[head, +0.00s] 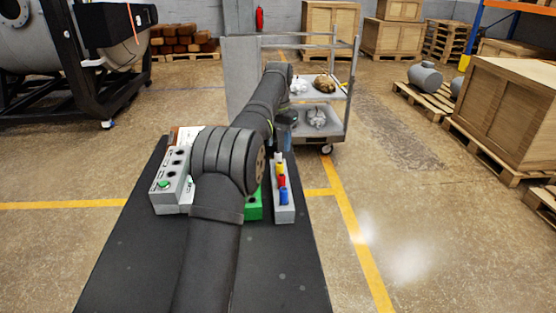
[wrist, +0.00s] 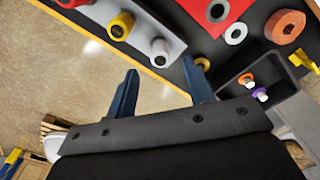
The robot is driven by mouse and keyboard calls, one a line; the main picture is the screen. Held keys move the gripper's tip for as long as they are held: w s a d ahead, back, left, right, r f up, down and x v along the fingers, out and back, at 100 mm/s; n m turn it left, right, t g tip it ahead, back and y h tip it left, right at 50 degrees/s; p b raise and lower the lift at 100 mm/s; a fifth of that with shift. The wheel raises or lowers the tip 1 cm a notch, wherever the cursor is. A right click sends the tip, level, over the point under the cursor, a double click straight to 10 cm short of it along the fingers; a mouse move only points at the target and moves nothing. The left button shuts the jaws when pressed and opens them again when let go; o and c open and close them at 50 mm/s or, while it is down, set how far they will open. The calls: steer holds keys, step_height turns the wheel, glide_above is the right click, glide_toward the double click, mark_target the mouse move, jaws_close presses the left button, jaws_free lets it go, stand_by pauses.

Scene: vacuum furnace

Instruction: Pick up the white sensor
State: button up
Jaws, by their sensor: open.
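The white sensor (head: 278,158) stands at the far end of a grey rack (head: 285,212) in the head view. Yellow (head: 280,170), red (head: 281,182) and blue (head: 283,196) sensors stand in the same row nearer to me. In the wrist view the white sensor (wrist: 160,47) is at the end of the rack, beside the yellow one (wrist: 120,26). My gripper (wrist: 160,68) is open, its two blue fingers apart and nothing between them. The white sensor appears just beyond the gap between the fingertips; I cannot tell the exact distance. The fingers are not clear in the head view.
A green block (head: 254,206) and a grey box with a green button (head: 166,184) share the black table. A dark bin (wrist: 245,84) with orange and purple pieces, a red block (wrist: 213,12) and an orange part (wrist: 285,27) lie near. A cart (head: 335,128) stands behind.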

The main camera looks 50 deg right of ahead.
mark_target(278, 152)
step_height(278, 152, down, 6)
steer(key=shift+r, duration=0.2)
jaws_close()
